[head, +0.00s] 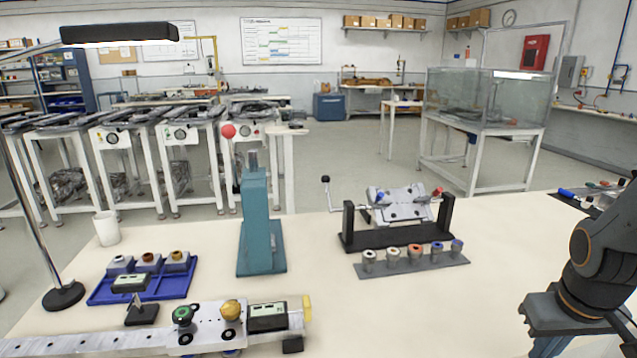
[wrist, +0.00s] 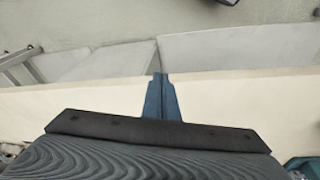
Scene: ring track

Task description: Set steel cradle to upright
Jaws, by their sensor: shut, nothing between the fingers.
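The steel cradle (head: 402,208) is a pale metal plate hung between the two black uprights of a dark stand (head: 395,237) in the middle of the table. Its face looks tilted, sloping toward the camera. A blue part sits at its left side and a red-tipped part at its right. A bent crank with a black knob (head: 326,180) sticks out to the left of the stand. My gripper (wrist: 160,84) is shut and empty in the wrist view, its blue fingers together. In the head view my arm is at the far right, well apart from the cradle; the fingertips are unclear there.
A rack of several colour-topped cylinders (head: 412,260) stands just in front of the cradle. A teal press (head: 258,222) with a red knob stands to its left. A blue tray (head: 140,290), a white cup (head: 106,228) and a lamp are farther left.

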